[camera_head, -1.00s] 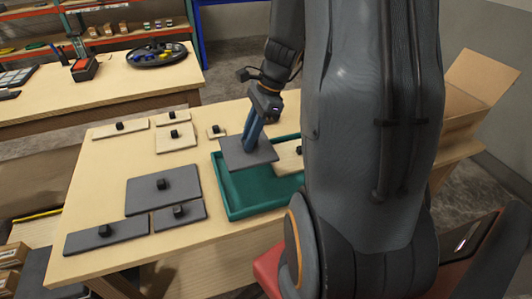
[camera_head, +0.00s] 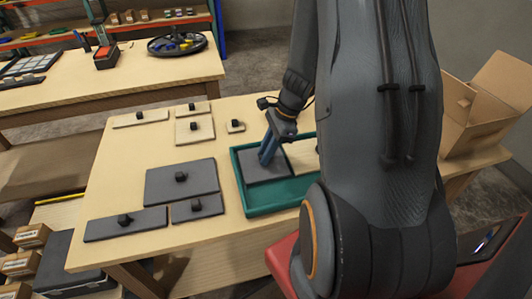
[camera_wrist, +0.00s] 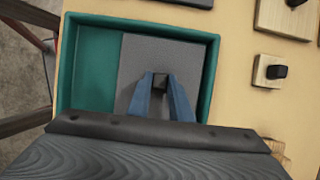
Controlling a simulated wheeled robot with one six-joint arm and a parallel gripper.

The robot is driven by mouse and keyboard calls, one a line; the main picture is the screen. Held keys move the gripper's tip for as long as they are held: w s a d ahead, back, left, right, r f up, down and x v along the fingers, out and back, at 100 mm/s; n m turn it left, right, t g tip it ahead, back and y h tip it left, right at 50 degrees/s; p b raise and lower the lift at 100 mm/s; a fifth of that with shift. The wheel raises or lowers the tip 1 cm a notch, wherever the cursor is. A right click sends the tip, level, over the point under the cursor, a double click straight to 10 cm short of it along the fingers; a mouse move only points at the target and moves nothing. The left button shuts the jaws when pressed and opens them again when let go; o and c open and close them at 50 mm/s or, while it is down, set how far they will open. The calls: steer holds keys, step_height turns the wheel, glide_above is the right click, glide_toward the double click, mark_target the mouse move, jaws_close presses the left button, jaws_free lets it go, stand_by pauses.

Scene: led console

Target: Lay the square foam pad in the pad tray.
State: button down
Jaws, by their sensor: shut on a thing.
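The square foam pad, a grey plate (camera_head: 263,174) with a black knob (camera_wrist: 160,80), is inside the walls of the teal pad tray (camera_head: 272,201). It lies flat or nearly so, toward the tray's far left corner. My gripper (camera_head: 265,158) stands over it, its blue fingers shut on the knob. In the wrist view the pad (camera_wrist: 190,60) lies beside a bare strip of the tray (camera_wrist: 92,70), close to the far walls. I cannot tell whether its underside touches the tray floor. Its lower edge is hidden there by my arm.
A light wooden piece (camera_head: 302,157) lies in the tray right of the pad, partly hidden by my arm. Several knobbed grey (camera_head: 160,187) and wooden (camera_head: 187,137) plates lie on the table left of the tray. An open cardboard box (camera_head: 490,100) stands at the right.

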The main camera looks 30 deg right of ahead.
steer(key=shift+f, duration=0.35)
steer(key=c, duration=1.6)
jaws_free()
steer(key=shift+r, duration=0.1)
steer(key=b+v, duration=0.2)
steer(key=v, duration=0.9)
steer(key=shift+s+a+r+n+h, duration=0.3)
steer(key=shift+s+a+n+h, duration=0.6)
steer(key=shift+a+n, duration=2.3)
steer(key=shift+s+a+r+n+h, duration=0.4)
steer(key=shift+s+a+n, duration=0.9)
steer(key=shift+a+n, duration=1.85)
steer(key=shift+s+a+r+n+h, duration=0.2)
steer(key=shift+s+a+n+h, duration=1.3)
steer(key=shift+n, duration=2.75)
steer(key=shift+w+a+y, duration=0.4)
steer(key=shift+a+y, duration=0.1)
steer(key=shift+y, duration=0.2)
